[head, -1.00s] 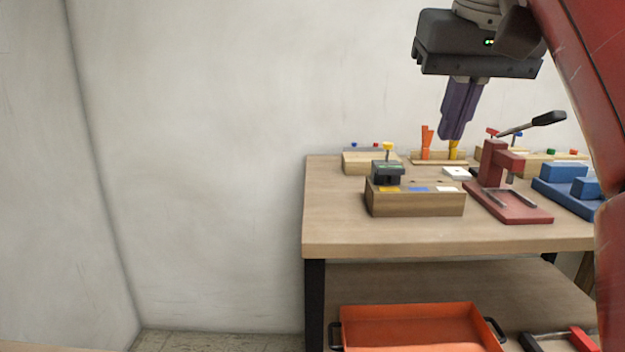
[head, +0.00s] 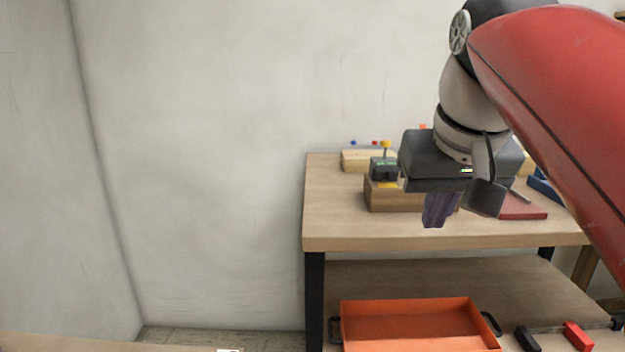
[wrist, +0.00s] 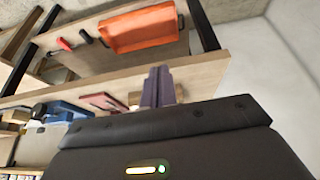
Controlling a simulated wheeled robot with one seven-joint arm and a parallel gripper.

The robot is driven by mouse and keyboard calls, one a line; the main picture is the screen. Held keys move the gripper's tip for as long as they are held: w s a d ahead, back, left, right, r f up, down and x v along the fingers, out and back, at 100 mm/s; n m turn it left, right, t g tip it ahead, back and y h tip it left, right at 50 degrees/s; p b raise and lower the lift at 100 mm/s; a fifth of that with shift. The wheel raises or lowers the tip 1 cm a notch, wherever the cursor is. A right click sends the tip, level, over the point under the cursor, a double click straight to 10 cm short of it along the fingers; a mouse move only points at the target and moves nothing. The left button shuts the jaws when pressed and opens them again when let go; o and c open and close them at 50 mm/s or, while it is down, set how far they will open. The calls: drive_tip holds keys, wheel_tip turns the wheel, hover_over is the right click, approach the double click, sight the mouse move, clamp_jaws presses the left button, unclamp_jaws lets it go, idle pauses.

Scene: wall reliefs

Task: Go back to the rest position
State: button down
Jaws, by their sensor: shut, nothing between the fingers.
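My gripper (head: 434,211) hangs in front of the workbench in the head view, with its purple fingers pointing down over the table top near the front edge. The fingers are together and hold nothing. They also show in the wrist view (wrist: 158,88), side by side against the bench. My red arm link reaches in from the right and hides the right part of the bench.
The workbench (head: 340,225) carries a wooden block (head: 385,197) with a dark green-topped piece (head: 384,168), and a red press base (head: 522,207), partly hidden. An orange tray (head: 410,325) sits on the lower shelf.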

drive_tip(key=s+f, duration=0.4)
drive_tip(key=f, duration=0.9)
drive_tip(key=s+f, duration=0.4)
drive_tip(key=f, duration=0.9)
drive_tip(key=shift+d+t, duration=0.3)
